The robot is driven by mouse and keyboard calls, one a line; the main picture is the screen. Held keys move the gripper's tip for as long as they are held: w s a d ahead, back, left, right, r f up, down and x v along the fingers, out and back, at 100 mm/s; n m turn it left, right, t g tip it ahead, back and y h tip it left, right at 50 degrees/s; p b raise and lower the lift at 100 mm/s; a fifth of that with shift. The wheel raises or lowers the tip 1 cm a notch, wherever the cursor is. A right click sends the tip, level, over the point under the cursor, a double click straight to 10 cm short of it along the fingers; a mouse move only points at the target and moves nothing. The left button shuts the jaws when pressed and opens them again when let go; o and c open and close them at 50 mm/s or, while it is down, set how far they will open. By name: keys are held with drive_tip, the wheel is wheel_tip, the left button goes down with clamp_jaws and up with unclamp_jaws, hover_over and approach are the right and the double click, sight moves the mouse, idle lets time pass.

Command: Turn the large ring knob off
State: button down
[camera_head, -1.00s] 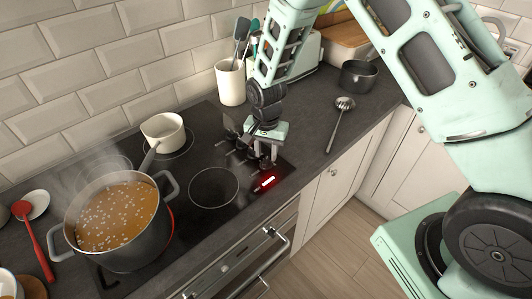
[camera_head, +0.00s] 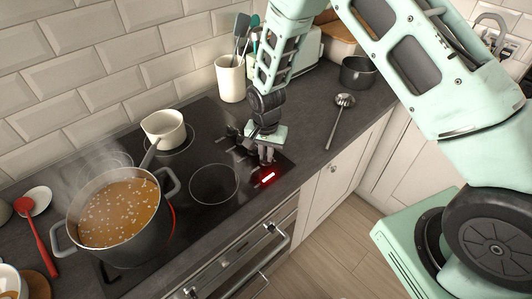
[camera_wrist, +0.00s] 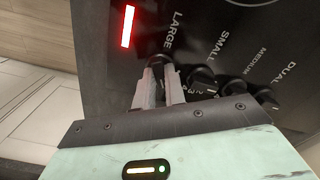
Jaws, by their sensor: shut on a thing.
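The large ring knob (camera_wrist: 159,61) is a dark round knob beside the LARGE label in the wrist view. My gripper (camera_wrist: 160,72) is shut on it, one finger on each side. In the head view my gripper (camera_head: 266,160) points down at the right end of the hob, and the knob is mostly hidden there. A red indicator (camera_wrist: 128,26) glows near the knob; it also shows in the head view (camera_head: 268,177). A large pot (camera_head: 121,220) of orange-brown soup steams on the front-left ring, with a red glow at its edge.
More knobs (camera_wrist: 203,79) sit close beside the gripped one, labelled SMALL, MEDIUM and DUAL. A cream saucepan (camera_head: 164,129) stands at the hob's back. A utensil crock (camera_head: 230,78) and a ladle (camera_head: 341,115) are nearby. The front-middle ring (camera_head: 214,184) is bare.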

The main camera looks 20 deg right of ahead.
sight(266, 157)
drive_tip(key=shift+n, duration=0.3)
drive_tip(key=shift+f+n+b, duration=0.1)
drive_tip(key=shift+n+b, duration=0.7)
drive_tip(key=shift+n, duration=0.1)
drive_tip(key=n+b, duration=0.1)
drive_tip(key=n, duration=0.2)
drive_tip(key=shift+n+b, duration=0.3)
drive_tip(key=shift+n, duration=0.1)
drive_tip(key=n+b, duration=0.1)
drive_tip(key=n, duration=0.4)
drive_tip(key=shift+n, duration=0.3)
drive_tip(key=shift+r, duration=0.2)
drive_tip(key=c, duration=1.5)
unclamp_jaws()
drive_tip(key=shift+o, duration=0.2)
drive_tip(key=shift+b, duration=0.3)
wheel_tip(266, 157, up, 17)
drive_tip(key=b, duration=0.3)
drive_tip(key=shift+r, duration=0.2)
